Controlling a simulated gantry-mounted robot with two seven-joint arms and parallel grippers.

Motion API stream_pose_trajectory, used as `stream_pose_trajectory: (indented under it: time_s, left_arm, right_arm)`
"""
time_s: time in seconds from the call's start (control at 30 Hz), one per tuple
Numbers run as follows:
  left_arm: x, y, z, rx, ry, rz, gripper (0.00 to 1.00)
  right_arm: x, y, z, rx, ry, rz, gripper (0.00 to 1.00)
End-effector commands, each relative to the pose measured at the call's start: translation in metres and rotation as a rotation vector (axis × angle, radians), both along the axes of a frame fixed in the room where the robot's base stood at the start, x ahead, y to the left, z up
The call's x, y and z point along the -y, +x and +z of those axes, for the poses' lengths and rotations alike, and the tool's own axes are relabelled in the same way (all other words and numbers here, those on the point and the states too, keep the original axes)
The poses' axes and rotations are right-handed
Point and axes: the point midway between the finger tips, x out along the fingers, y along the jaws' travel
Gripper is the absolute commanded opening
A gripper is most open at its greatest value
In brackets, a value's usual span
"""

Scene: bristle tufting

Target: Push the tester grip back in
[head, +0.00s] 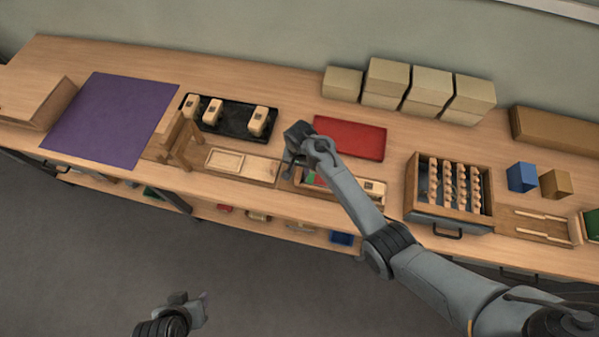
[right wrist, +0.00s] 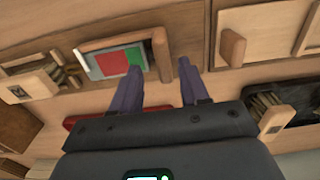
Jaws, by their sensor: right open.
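The tester (head: 320,180) is a wooden unit on the bench front, partly hidden by my right arm in the head view. In the right wrist view its red and green panel (right wrist: 118,62) shows inside a light frame. A small wooden upright piece (right wrist: 162,55), which looks like its grip, stands at the panel's right end. My right gripper (head: 290,168) is open at the tester's left end. In the right wrist view its fingers (right wrist: 160,82) lie either side of the upright piece; contact cannot be told. My left gripper (head: 192,308) hangs over the floor, its jaw state unclear.
A second wooden knob (right wrist: 232,47) stands right of the fingers in the right wrist view. A brush block (head: 373,188) sits right of the tester. A red mat (head: 350,138) and a black tray (head: 232,118) with brush blocks lie behind. A drawer unit (head: 448,190) stands right.

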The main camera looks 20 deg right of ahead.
Motion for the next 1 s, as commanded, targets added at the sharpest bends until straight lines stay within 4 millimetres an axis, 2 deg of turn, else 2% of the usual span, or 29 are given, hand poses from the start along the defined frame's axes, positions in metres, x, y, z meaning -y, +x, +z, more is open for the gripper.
stream_pose_trajectory:
  time_s: [0.1,0.23,0.67,0.7,1.0]
  left_arm:
    - [0.000,0.000,-0.005,0.000,0.000,0.000,0.45]
    - [0.000,0.000,-0.007,0.000,0.000,0.000,0.45]
    - [0.000,0.000,-0.008,0.000,0.000,0.000,0.45]
    - [0.000,0.000,-0.008,0.000,0.000,0.000,0.45]
    - [0.000,0.000,-0.008,0.000,0.000,0.000,0.45]
  right_arm:
    - [0.001,0.000,-0.018,-0.001,-0.002,0.001,0.45]
    - [0.001,0.000,-0.031,-0.001,-0.002,0.000,0.45]
    - [0.001,0.000,-0.038,0.001,-0.001,0.000,0.45]
    - [0.001,0.000,-0.038,0.001,-0.001,0.000,0.43]
    - [0.001,-0.001,-0.038,-0.001,-0.001,-0.001,0.00]
